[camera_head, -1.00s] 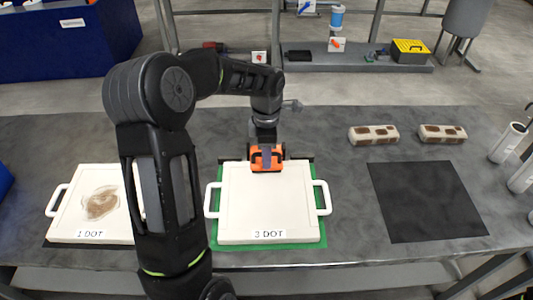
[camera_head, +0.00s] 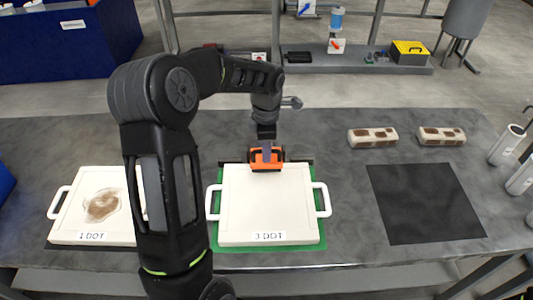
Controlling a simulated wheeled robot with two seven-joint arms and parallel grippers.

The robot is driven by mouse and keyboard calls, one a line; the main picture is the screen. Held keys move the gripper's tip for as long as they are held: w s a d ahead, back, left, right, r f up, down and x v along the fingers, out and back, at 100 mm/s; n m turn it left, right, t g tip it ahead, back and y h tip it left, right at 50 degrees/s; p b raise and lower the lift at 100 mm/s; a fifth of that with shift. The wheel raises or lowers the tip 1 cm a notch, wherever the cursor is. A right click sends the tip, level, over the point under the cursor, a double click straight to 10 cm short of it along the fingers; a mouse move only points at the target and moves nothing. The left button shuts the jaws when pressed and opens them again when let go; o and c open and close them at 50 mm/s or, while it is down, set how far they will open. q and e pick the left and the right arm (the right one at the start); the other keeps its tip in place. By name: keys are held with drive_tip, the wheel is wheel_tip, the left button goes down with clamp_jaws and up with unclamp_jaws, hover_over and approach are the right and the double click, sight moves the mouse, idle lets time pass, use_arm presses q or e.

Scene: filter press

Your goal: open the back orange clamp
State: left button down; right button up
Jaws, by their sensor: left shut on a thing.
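The back orange clamp (camera_head: 258,166) sits at the back edge of the white plate marked 3 DOT (camera_head: 267,205), on a green mat (camera_head: 313,243). My left gripper (camera_head: 267,155) reaches down from above at the clamp and is shut on it. Its fingertips are partly hidden against the clamp, and I cannot tell the lever's exact position. My right gripper does not show.
A white plate marked 1 DOT (camera_head: 92,204) with a brown stain lies at the left, partly behind my arm. A bare dark mat (camera_head: 426,204) lies at the right, with two stained blocks (camera_head: 372,137) behind it. White cylinders (camera_head: 507,143) stand at the right edge.

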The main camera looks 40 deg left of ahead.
use_arm(q)
drive_tip(key=shift+w+a+r, duration=0.1)
drive_tip(key=shift+w, duration=0.05)
drive_tip(key=shift+w+a+r+p, duration=0.4)
drive_tip(key=shift+w+p, duration=0.05)
drive_tip(key=shift+w, duration=0.05)
idle(0.4)
drive_tip(key=shift+w+a+r+p, duration=0.35)
drive_tip(key=shift+w+p, duration=0.05)
drive_tip(key=shift+w, duration=0.1)
drive_tip(key=shift+w+a, duration=0.15)
drive_tip(key=shift+a, duration=0.05)
drive_tip(key=shift+w+a+p, duration=0.35)
drive_tip(key=shift+w+a, duration=0.1)
drive_tip(key=shift+w, duration=0.2)
